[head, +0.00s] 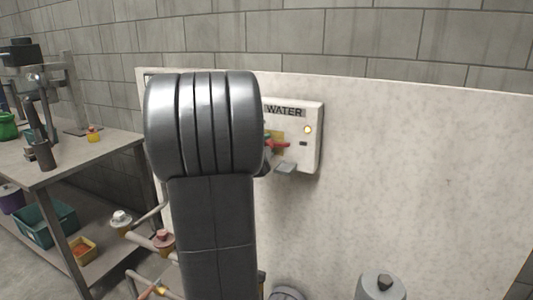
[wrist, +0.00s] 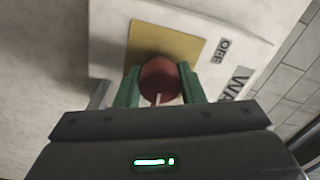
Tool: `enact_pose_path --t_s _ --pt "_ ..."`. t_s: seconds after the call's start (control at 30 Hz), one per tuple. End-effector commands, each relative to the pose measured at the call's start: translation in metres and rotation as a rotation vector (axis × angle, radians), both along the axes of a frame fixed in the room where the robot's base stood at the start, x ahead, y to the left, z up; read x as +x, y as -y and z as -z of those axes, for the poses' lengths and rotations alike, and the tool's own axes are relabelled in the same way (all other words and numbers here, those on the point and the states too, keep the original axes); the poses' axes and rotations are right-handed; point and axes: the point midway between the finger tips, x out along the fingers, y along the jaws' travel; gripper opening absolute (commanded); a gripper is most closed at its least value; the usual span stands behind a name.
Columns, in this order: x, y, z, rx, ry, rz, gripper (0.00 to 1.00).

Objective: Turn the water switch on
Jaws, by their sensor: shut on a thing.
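The white water switch box (head: 312,135), labelled WATER, is mounted on the pale panel, partly hidden behind my arm in the head view. Its red switch handle (head: 280,145) sticks out in front of a yellow plate (head: 278,132). In the wrist view, the handle's round red end (wrist: 159,79) sits between the green fingers of my gripper (wrist: 158,84), which is shut on it. The yellow plate (wrist: 165,45) lies behind it, with an OFF label (wrist: 226,50) to its right. An ON label is not visible.
A small yellowish light (head: 308,129) shows on the box front. A workbench (head: 80,150) with tools and bins stands at the left. Pipes with valves (head: 140,235) run low beside my arm. A grey cylinder (head: 380,287) is at the bottom right. The panel right of the box is clear.

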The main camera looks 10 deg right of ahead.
Motion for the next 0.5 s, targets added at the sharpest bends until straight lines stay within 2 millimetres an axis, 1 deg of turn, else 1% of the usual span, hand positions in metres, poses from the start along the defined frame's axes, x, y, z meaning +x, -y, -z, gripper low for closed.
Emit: enact_pose_path --t_s 0.03,0.2,0.5 --pt "-0.0003 0.0004 0.0025 0.021 0.015 0.001 0.13" --pt "0.0 0.0002 0.0022 0.079 0.052 0.0 0.13" --pt "-0.0002 0.0001 0.0014 0.117 0.077 0.001 0.13"
